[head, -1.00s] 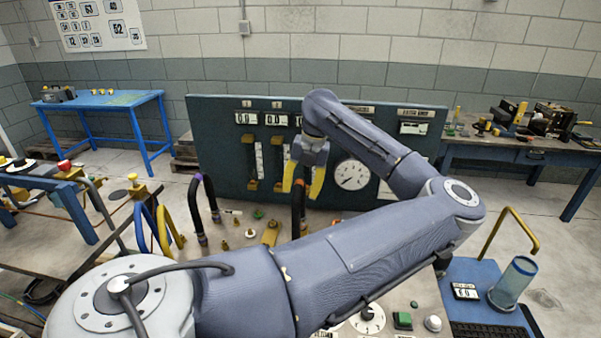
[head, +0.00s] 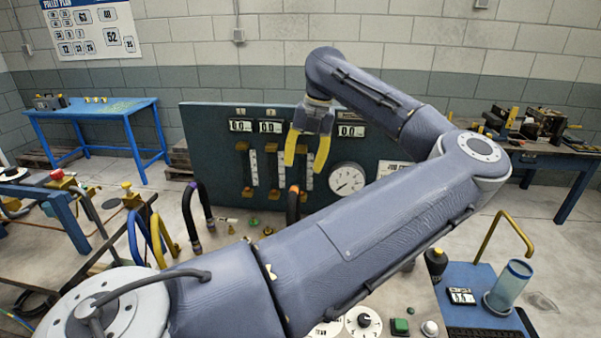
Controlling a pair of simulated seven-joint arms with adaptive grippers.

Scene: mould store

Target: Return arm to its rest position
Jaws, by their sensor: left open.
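My left arm crosses the head view from the lower left, bends at the right and folds back toward the middle. My left gripper (head: 305,160) hangs from its end with two yellow fingers spread apart and nothing between them. It is in front of the dark green panel (head: 215,135), near the panel's displays and vertical gauges, and looks clear of them. My right gripper is not in view. The arm hides the panel's right part and much of the console below.
A round dial (head: 347,179) sits on the panel. Black (head: 192,215), blue and yellow curved hoses rise at the left. A blue table (head: 95,108) stands back left, a cluttered workbench (head: 560,155) back right. A clear cylinder (head: 509,287) stands on a blue base at lower right.

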